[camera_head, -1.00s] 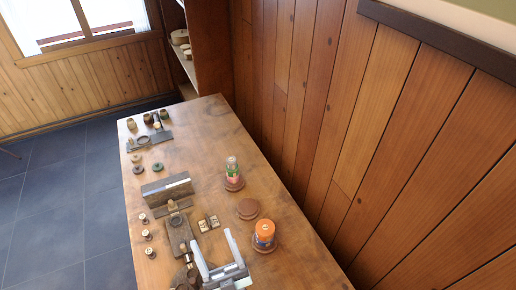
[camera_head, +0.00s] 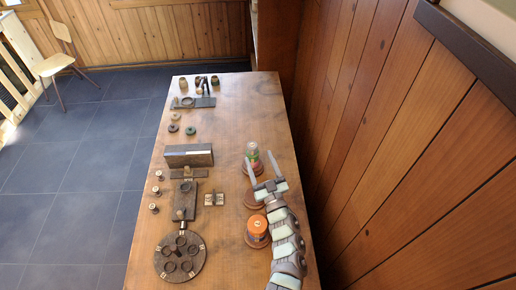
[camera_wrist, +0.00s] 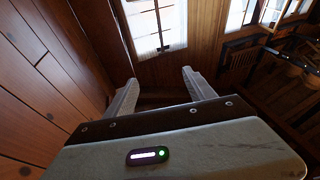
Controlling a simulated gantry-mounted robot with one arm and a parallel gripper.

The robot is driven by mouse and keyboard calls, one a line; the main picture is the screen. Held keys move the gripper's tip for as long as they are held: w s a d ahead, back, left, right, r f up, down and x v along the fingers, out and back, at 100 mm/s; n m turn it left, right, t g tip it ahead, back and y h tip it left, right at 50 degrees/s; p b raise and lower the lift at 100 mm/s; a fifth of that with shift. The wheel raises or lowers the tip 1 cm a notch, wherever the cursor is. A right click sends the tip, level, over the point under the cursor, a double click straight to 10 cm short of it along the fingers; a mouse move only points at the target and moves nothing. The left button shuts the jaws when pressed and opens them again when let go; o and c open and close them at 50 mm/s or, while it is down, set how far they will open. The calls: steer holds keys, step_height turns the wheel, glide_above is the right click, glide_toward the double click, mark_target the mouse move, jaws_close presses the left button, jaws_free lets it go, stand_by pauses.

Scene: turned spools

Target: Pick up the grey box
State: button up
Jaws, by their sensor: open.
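A long box-like block (camera_head: 188,155), brownish grey with a paler top, lies across the left-middle of the table; it is the closest match to the grey box. My gripper (camera_head: 262,166) is open and empty at the table's right side, near a glass jar and well to the right of the block. Its two pale fingers are spread and point toward the far end. In the wrist view my gripper (camera_wrist: 159,77) shows open fingers with nothing between them; the box does not show there.
The glass jar (camera_head: 251,152), an empty wooden disc (camera_head: 253,200) and an orange jar (camera_head: 257,226) line the right side. Small spools (camera_head: 155,190) stand at the left edge. A round dark tray (camera_head: 167,266) is in front. The wood-panel wall (camera_head: 385,150) is close on the right.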

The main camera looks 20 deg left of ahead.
mark_target(252, 144)
steer(key=w+f+g+h+b, duration=0.1)
steer(key=w+f+g+b, duration=0.2)
steer(key=w+f, duration=0.4)
steer(key=w+a+b, duration=0.2)
steer(key=b, duration=0.1)
steer(key=w+a+f+b, duration=0.1)
steer(key=w+a+b, duration=0.1)
steer(key=a+b, duration=0.1)
steer(key=w+a+f+b, duration=0.1)
steer(key=a+b, duration=0.1)
steer(key=b, duration=0.2)
steer(key=shift+w+a+b, duration=0.3)
steer(key=shift+w+b, duration=0.1)
steer(key=shift+w+a+r, duration=0.15)
steer(key=shift+w+r, duration=0.1)
steer(key=shift+w, duration=0.1)
steer(key=shift+c, duration=0.4)
jaws_close()
steer(key=shift+r, duration=0.1)
